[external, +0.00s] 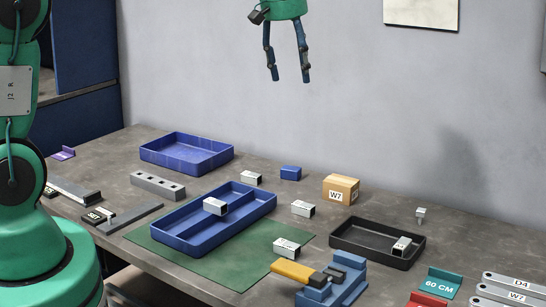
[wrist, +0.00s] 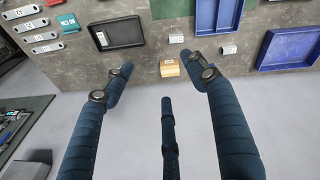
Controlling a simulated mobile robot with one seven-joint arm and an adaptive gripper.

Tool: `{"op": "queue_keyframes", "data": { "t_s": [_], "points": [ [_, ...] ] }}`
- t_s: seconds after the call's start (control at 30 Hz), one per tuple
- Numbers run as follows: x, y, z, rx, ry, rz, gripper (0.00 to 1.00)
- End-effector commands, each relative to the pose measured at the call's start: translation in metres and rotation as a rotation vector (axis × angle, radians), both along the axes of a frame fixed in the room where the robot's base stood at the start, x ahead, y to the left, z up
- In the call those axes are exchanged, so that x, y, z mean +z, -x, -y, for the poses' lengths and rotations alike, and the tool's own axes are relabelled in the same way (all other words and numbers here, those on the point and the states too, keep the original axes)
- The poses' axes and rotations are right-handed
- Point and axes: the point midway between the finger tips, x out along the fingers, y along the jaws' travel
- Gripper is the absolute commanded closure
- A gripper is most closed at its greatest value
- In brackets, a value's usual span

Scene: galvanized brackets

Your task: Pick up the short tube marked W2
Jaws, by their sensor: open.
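Several short silvery pieces with white label faces are in the external view, and I cannot read which is W2. One (external: 214,206) sits in the divided blue tray, one (external: 251,177) stands behind that tray, one (external: 303,208) is right of it, one (external: 286,247) is on the green mat's right side, and one (external: 402,246) is in the black tray. My gripper (external: 291,79) is open and empty, high above the back of the bench. In the wrist view its spread fingers (wrist: 160,68) show, with nothing between them.
The divided blue tray (external: 228,226) lies on the green mat (external: 190,267). A plain blue tray (external: 187,165), a W7 cardboard box (external: 340,189), a black tray (external: 345,237) and a blue-yellow clamp (external: 330,284) stand around. Labelled strips (external: 518,283) lie at right.

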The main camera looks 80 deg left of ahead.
Motion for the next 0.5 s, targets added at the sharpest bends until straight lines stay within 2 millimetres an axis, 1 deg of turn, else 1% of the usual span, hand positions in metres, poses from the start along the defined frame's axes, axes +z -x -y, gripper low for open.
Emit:
{"op": "queue_keyframes", "data": {
  "t_s": [0.03,0.23,0.37,0.5],
  "points": [
    [-0.008,-0.004,-0.017,0.042,0.010,-0.008,0.43],
    [-0.040,-0.014,-0.075,0.210,0.045,-0.027,0.43],
    [-0.063,-0.016,-0.114,0.319,0.067,-0.038,0.43],
    [-0.091,-0.016,-0.156,0.437,0.089,-0.050,0.43]
  ]
}}
